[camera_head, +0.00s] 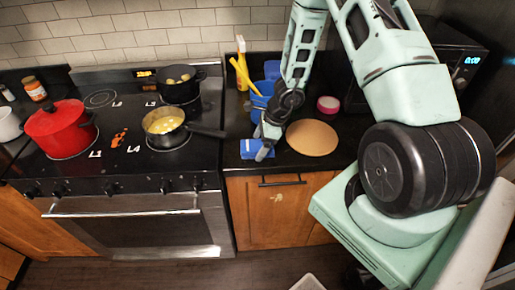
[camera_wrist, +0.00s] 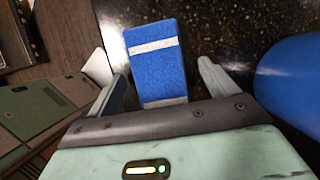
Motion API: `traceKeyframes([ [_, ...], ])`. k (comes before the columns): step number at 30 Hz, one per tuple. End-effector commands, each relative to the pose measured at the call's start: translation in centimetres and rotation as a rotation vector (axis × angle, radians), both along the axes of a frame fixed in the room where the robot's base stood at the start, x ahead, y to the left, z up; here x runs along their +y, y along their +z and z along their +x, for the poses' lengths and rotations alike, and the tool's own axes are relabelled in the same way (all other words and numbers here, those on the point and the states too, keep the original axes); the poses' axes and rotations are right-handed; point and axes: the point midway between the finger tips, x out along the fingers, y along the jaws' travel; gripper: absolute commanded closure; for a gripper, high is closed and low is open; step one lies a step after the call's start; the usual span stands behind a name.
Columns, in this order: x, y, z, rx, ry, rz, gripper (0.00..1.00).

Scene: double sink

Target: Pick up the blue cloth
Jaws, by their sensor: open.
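The blue cloth (camera_head: 250,148) is a small folded blue rectangle on the black counter, right of the stove. In the wrist view the cloth (camera_wrist: 155,69) has a pale stripe across it and a pale band at its near end. My gripper (camera_head: 265,143) is just above the counter at the cloth's right side in the head view. In the wrist view its two fingers (camera_wrist: 163,80) are spread apart, one on each side of the cloth, with visible gaps. I cannot tell how high the fingers are above the counter.
A blue container (camera_head: 260,103) with yellow-handled utensils (camera_head: 243,72) stands behind the cloth. A round tan board (camera_head: 312,138) lies to the right. The stove (camera_head: 125,130) holds a red pot (camera_head: 60,128) and a pan (camera_head: 163,122), whose dark handle points toward the cloth.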

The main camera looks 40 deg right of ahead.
Motion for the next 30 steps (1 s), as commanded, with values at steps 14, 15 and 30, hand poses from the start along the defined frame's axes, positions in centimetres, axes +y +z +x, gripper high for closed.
traceKeyframes([
  [14,0.1,-0.3,0.1,-0.001,0.000,-0.001,0.63],
  [15,0.1,-0.3,0.1,-0.001,0.000,-0.001,0.63],
  [30,0.1,3.4,0.2,-0.006,0.002,-0.003,0.63],
])
